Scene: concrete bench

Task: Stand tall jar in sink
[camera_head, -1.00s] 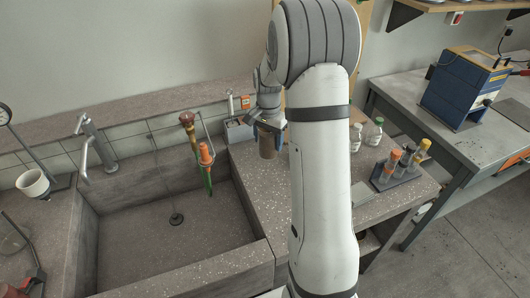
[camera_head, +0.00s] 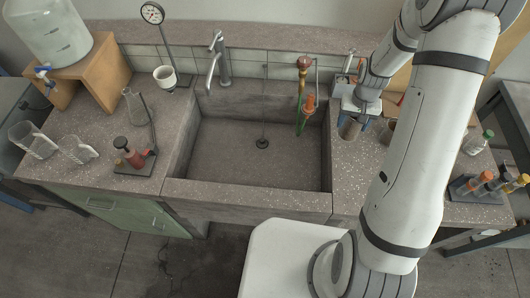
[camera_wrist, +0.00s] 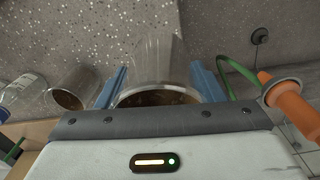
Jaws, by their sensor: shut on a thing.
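My gripper (camera_head: 356,119) is at the counter just right of the sink. Its blue fingers (camera_wrist: 160,84) are shut on a clear jar with dark brown contents (camera_wrist: 158,96), one finger on each side. The jar also shows below the gripper in the head view (camera_head: 348,131). It looks roughly upright; whether its base touches the counter I cannot tell. The sink (camera_head: 225,163) is a grey stone basin left of the gripper, with an empty floor and a drain (camera_head: 262,143).
A second brown-filled jar (camera_wrist: 74,88) stands close beside the held one. An orange-handled tool and green hose (camera_head: 304,110) hang at the sink's right back corner. The tap (camera_head: 218,62) stands at the back. Bottles and a tube rack (camera_head: 487,188) are farther right.

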